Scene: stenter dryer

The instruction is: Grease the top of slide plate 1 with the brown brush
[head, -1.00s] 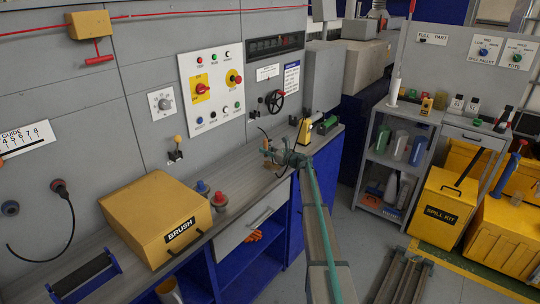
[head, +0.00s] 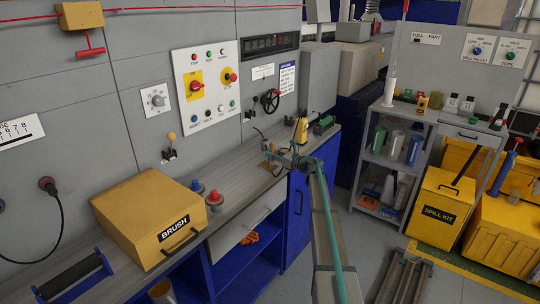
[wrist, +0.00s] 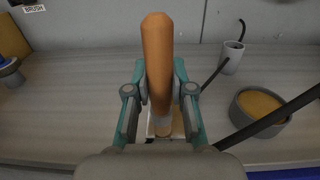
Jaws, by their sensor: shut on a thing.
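My gripper (wrist: 162,128) is shut on the brown brush (wrist: 158,55) in the wrist view. The thick brown handle stands up between the fingers, with its top towards the camera. Its lower end, with a pale band, is partly hidden by the fingers and the gripper body. A small pale piece shows beneath it, but I cannot tell what it is. In the head view my gripper (head: 274,158) is low over the far part of the grey bench. I cannot make out slide plate 1 in either view.
A round grey pot (wrist: 262,108) with yellowish contents stands right of the gripper, crossed by a dark rod. Behind it is a small grey cup (wrist: 233,56) holding a thin dark rod. The yellow BRUSH box (head: 150,215) and two knobs stand nearer on the bench (head: 238,190).

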